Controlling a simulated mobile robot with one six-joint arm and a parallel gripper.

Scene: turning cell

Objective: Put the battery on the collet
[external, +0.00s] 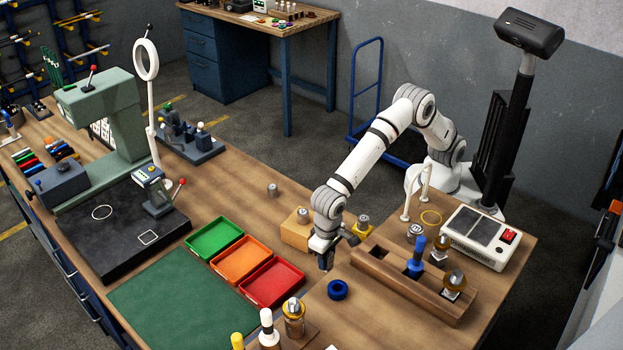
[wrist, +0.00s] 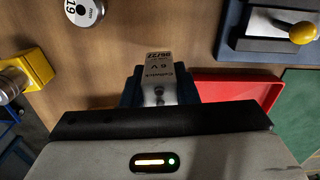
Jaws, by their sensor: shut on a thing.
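My gripper (external: 326,258) hangs low over the table, right of the red tray. In the external view I cannot make the battery out. The collet is not certain: a round pale disc marked "19" (wrist: 84,10) lies at the upper left of the wrist view, apart from the battery. Several short metal cylinders show in the external view, one on a yellow block (external: 363,231) right of my gripper, one on a wooden block (external: 296,232) behind it.
The red tray (external: 272,285) is left of my gripper, with orange and green trays behind it. A blue ring (external: 338,290) lies just in front. A wooden rack (external: 400,280) with upright tools stands at the right. A green mat (external: 180,300) lies at the left front.

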